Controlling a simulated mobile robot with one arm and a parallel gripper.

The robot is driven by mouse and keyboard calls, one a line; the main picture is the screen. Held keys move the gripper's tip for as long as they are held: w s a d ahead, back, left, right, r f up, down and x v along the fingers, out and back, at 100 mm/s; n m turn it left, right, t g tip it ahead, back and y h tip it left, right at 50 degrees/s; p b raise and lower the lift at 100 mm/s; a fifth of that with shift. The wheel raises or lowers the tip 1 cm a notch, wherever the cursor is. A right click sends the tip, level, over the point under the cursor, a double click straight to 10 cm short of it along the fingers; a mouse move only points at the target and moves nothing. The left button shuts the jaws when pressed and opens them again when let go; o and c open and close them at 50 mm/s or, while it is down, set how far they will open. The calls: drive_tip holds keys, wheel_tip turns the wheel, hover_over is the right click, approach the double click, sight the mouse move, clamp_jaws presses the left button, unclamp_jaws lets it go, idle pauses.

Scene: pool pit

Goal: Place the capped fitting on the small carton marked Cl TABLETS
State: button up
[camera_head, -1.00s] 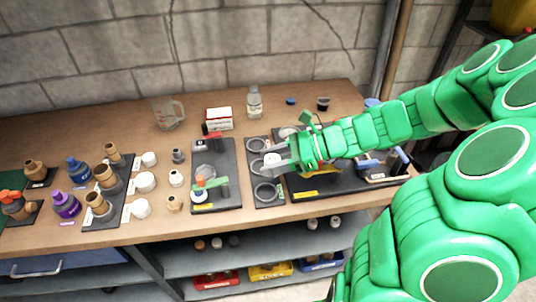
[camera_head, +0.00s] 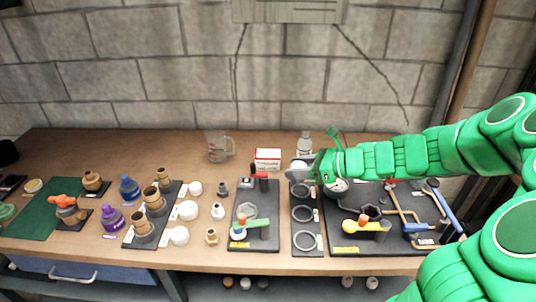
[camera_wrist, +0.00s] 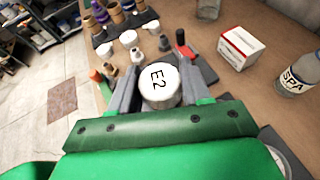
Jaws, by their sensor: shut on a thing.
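My gripper (camera_head: 303,170) is shut on a fitting with a white round cap. In the wrist view the cap (camera_wrist: 159,86) reads "E2" and sits between the fingers; the body below it is hidden. The small red-and-white carton (camera_head: 267,159) stands upright at the back of the bench, just left of and behind my gripper. In the wrist view the carton (camera_wrist: 240,47) is ahead and to the right, apart from the held fitting. Its lettering is too small to read. Its top is bare.
A clear bottle marked SPA (camera_wrist: 296,75) stands right of the carton, close to my gripper. A clear jug (camera_head: 218,148) stands to its left. A ring tray (camera_head: 307,227) and a black tray with a red-handled part (camera_head: 261,178) lie in front. Bench is clear between jug and carton.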

drive_tip(key=w+a+r+m+t+h, duration=0.1)
drive_tip(key=w+a+r, duration=0.15)
drive_tip(key=w, duration=0.25)
drive_tip(key=w+a+r+m+t, duration=0.1)
drive_tip(key=w+a, duration=0.3)
drive_tip(key=w, duration=0.1)
hover_over(267, 153)
drive_tip(key=s, duration=0.1)
drive_tip(key=f, duration=0.8)
drive_tip(key=shift+s+d, duration=0.15)
drive_tip(key=shift+d, duration=0.1)
drive_tip(key=shift+w+a+f, duration=0.15)
drive_tip(key=shift+w+f, duration=0.5)
drive_tip(key=shift+f, duration=0.05)
drive_tip(key=shift+w+f, duration=0.15)
drive_tip(key=shift+f, duration=1.55)
drive_tip(key=shift+f, duration=0.1)
drive_tip(key=o, duration=1.1)
